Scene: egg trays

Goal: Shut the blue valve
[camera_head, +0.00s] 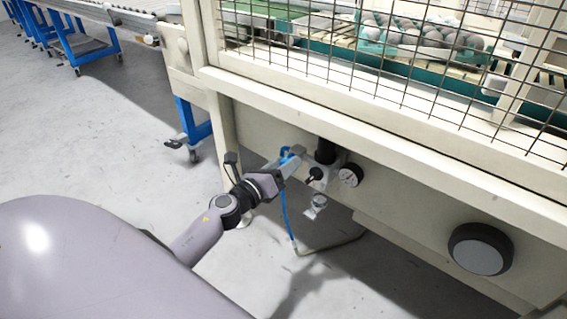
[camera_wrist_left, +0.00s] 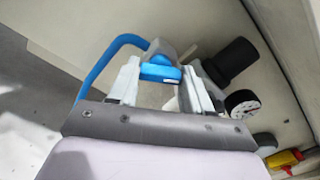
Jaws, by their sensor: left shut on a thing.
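The blue valve (camera_wrist_left: 160,72) sits between the two fingers of my left gripper in the left wrist view. My left gripper (camera_wrist_left: 160,85) is shut on it. In the head view my left gripper (camera_head: 292,158) reaches the valve fitting under the machine's frame, and only a bit of the blue valve (camera_head: 285,152) shows beside the fingers. A blue hose (camera_wrist_left: 112,57) curves away from the valve on the left. It also hangs toward the floor in the head view (camera_head: 287,215). My right gripper is in neither view.
A round pressure gauge (camera_head: 350,175) and a black cylinder (camera_head: 325,151) are close to the right of the gripper. A wire mesh guard (camera_head: 400,60) stands above. Open floor (camera_head: 110,140) lies to the left.

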